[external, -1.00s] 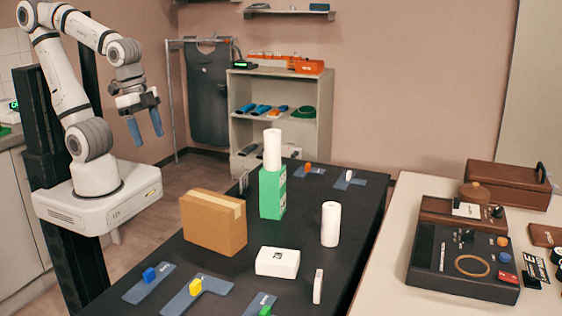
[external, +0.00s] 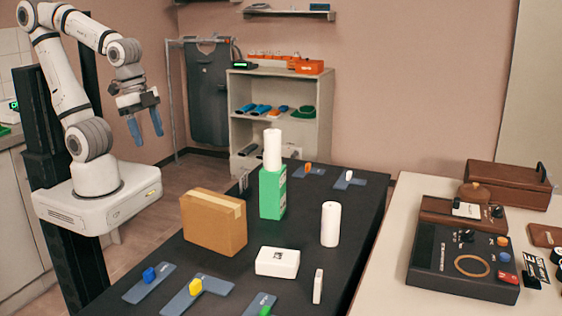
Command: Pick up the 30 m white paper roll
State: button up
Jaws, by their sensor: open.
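Two white rolls are in the external view. One white roll (external: 272,149) stands upright on top of a green box (external: 272,194). The other white roll (external: 331,224) stands upright directly on the dark table, to the right of the green box. I cannot read a length on either roll, so I cannot tell which is the 30 m one. My gripper (external: 145,132) is open and empty, with its blue fingers pointing down. It is in the air left of the table, well apart from both rolls.
A cardboard box (external: 214,223) stands left of the rolls on the table (external: 300,216). A white box (external: 277,262) and a small upright white item (external: 318,286) are in front. Several blue-grey plates with coloured blocks lie at the table's near and far ends. A shelf (external: 245,95) stands behind.

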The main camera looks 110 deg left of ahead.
jog(key=shift+o, duration=0.5)
jog(key=n+y+b, duration=0.2)
jog(key=n+b, duration=0.1)
jog(key=n, duration=0.3)
send_over(334, 219)
jog(key=s, duration=0.3)
jog(key=shift+t, duration=0.4)
jog(key=f, duration=1.5)
jog(key=shift+a, duration=0.25)
jog(key=shift+a+p+x, duration=0.15)
jog(key=shift+p+x, duration=0.4)
jog(key=shift+x, duration=1.45)
jog(key=shift+a+p+x, duration=0.1)
jog(key=shift+p+x, duration=0.45)
jog(key=shift+x, duration=1.45)
jog(key=shift+s, duration=0.1)
jog(key=shift+c, duration=0.5)
